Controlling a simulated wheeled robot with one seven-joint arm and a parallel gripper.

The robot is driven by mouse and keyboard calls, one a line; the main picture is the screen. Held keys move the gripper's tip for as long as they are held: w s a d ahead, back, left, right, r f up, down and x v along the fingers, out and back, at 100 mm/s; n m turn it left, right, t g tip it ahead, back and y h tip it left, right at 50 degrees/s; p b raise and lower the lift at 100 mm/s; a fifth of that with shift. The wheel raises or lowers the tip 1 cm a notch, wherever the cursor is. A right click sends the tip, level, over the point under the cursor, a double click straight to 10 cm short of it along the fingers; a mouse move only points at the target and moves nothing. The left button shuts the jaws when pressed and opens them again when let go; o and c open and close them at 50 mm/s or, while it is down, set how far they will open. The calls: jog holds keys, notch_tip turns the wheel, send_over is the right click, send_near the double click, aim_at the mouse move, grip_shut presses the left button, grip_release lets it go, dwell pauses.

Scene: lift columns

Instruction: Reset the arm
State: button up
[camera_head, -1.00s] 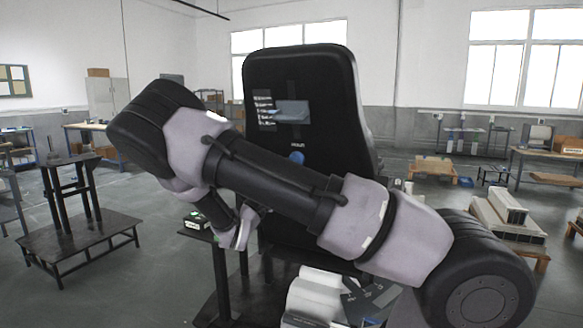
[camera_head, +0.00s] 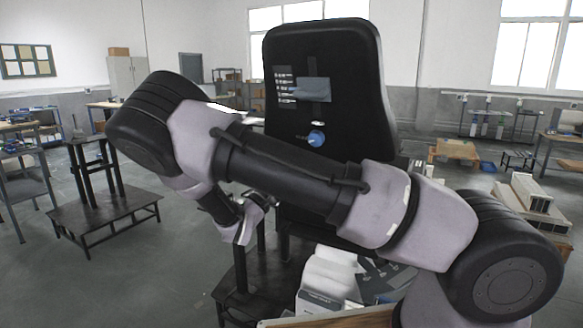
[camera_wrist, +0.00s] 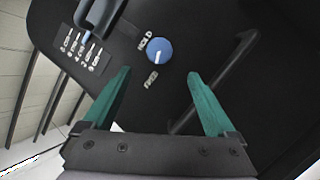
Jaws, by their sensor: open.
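My arm stretches across the head view, and my gripper (camera_head: 247,222) hangs at its end, small and partly hidden by the arm. In the wrist view my gripper (camera_wrist: 160,76) shows two teal fingers spread apart with nothing between them. Behind them is a tall black panel (camera_head: 350,80) with a blue round knob (camera_head: 316,139). The knob also shows in the wrist view (camera_wrist: 159,51), beyond the gap between the fingertips, with lettering beside it that reads HOLD. I cannot tell the exact distance between fingers and panel.
A dark stand (camera_head: 110,220) is on the left. White and grey boxes (camera_head: 330,280) lie below my arm, by a wooden edge (camera_head: 330,318). Long pale blocks (camera_head: 530,195) rest on a low pallet at the right. Open grey floor lies at the lower left.

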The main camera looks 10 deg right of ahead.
jog(key=s+d+m+g, duration=0.3)
jog(key=d+m+g, duration=0.3)
jog(key=d+g, duration=0.45)
jog(key=s+d+r+m+g+y, duration=0.2)
jog(key=s+d+m+g+y, duration=0.3)
jog(key=s+d+g+y, duration=0.45)
jog(key=s+a+r+m+t+y, duration=0.2)
jog(key=s+r+t+y, duration=0.3)
jog(key=r, duration=0.3)
jog(key=s+a+r+m+t+y, duration=0.3)
jog(key=s+a+r+t+y, duration=0.1)
jog(key=s+r+t+y, duration=0.2)
notch_tip(320, 180, up, 2)
jog(key=shift+s+a+r+m+t, duration=0.2)
jog(key=shift+s+a+m+t, duration=0.15)
jog(key=shift+t, duration=0.25)
